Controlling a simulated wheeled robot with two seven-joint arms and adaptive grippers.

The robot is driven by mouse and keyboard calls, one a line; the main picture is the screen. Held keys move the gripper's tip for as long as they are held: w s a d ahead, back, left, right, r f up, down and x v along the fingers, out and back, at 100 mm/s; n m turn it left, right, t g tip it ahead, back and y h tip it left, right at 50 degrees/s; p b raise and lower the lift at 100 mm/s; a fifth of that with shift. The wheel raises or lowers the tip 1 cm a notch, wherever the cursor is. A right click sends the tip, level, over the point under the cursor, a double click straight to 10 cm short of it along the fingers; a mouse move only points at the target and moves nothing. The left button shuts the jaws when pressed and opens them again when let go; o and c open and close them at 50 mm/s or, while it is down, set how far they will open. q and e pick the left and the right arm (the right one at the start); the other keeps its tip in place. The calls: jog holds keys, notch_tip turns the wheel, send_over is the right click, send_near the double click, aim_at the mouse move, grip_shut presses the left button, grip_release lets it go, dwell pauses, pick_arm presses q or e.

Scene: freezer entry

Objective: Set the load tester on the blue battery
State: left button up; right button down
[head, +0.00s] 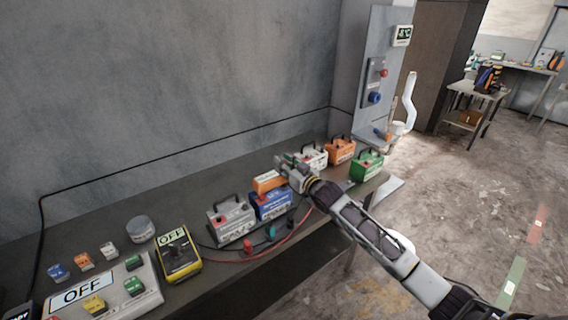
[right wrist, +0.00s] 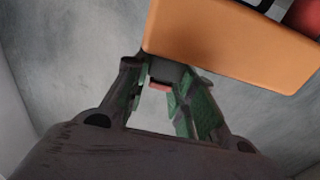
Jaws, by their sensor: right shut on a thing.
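The blue battery (head: 271,206) stands on the grey bench between a grey battery and my right arm. An orange box-shaped device, which I take as the load tester (head: 269,182), is right above it and hides its top. I cannot tell whether the two touch. My right gripper (head: 281,168) is at the device's right end. In the right wrist view the orange body (right wrist: 230,42) fills the upper right, and the gripper (right wrist: 164,84) is shut on a dark part at its lower edge. My left gripper is out of view.
The grey battery (head: 231,219) stands close on the left. White (head: 313,156), orange (head: 341,150) and green (head: 366,165) batteries stand farther right. A yellow meter reading OFF (head: 179,254), a switch panel (head: 105,290) and a round tin (head: 140,228) are at left. Red and black leads cross the front.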

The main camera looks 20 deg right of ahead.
jog(key=shift+f+b, duration=0.35)
jog(key=shift+f, duration=0.55)
dwell(0.8)
jog(key=c, duration=1.1)
grip_release()
jog(key=shift+c, duration=0.2)
jog(key=shift+o, duration=0.2)
jog(key=shift+f, duration=0.1)
jog(key=shift+f, duration=0.15)
jog(key=v, duration=1.2)
